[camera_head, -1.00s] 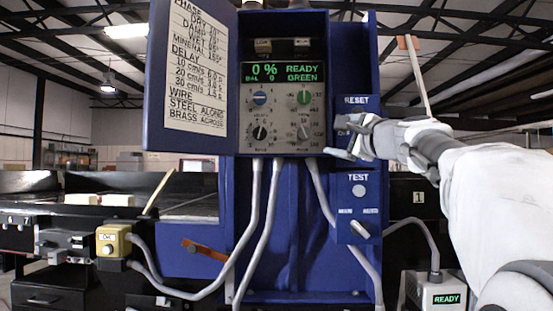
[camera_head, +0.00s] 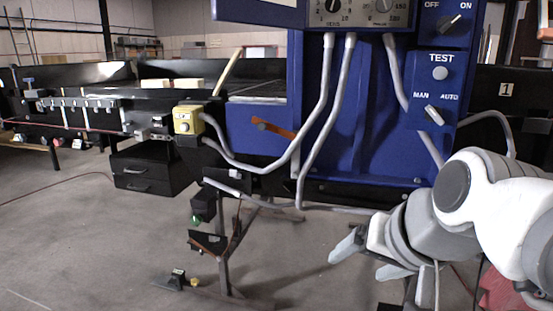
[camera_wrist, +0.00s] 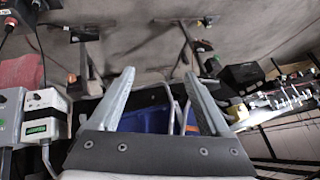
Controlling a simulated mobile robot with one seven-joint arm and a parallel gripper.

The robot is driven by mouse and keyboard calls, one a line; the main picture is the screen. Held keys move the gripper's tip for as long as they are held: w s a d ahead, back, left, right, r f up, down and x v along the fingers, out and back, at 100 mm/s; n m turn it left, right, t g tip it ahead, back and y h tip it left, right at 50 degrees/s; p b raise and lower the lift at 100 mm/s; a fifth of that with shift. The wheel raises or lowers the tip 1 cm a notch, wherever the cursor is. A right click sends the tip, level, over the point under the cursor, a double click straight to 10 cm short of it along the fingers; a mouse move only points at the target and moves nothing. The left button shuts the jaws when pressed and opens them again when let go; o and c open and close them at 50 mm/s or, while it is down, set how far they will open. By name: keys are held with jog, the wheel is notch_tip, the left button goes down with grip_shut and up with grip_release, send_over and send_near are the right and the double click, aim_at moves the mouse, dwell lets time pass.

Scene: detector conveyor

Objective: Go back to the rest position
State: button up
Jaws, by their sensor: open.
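My gripper (camera_head: 368,257) is at the lower right in the head view, low in front of the blue detector cabinet (camera_head: 340,120) and to the right of its lower frame. It is open and empty. In the wrist view, its two grey fingers (camera_wrist: 158,100) stand apart with nothing between them; floor, the blue cabinet and grey cables show beyond. My white arm reaches in from the right edge in the head view. The fingers touch nothing that I can see.
The blue panel has a TEST button (camera_head: 439,73) and a MAN/AUTO switch (camera_head: 434,115). Grey cables (camera_head: 322,100) hang down the cabinet front. A yellow button box (camera_head: 187,121) is on the left. Floor at lower left is mostly open.

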jog(key=s+d+f+n+g+h, duration=0.1)
jog(key=s+f+n+g+h, duration=0.15)
jog(key=s+f, duration=0.4)
notch_tip(320, 180, up, 16)
jog(key=p, duration=1.6)
jog(key=shift+d+n+t+y+p, duration=0.35)
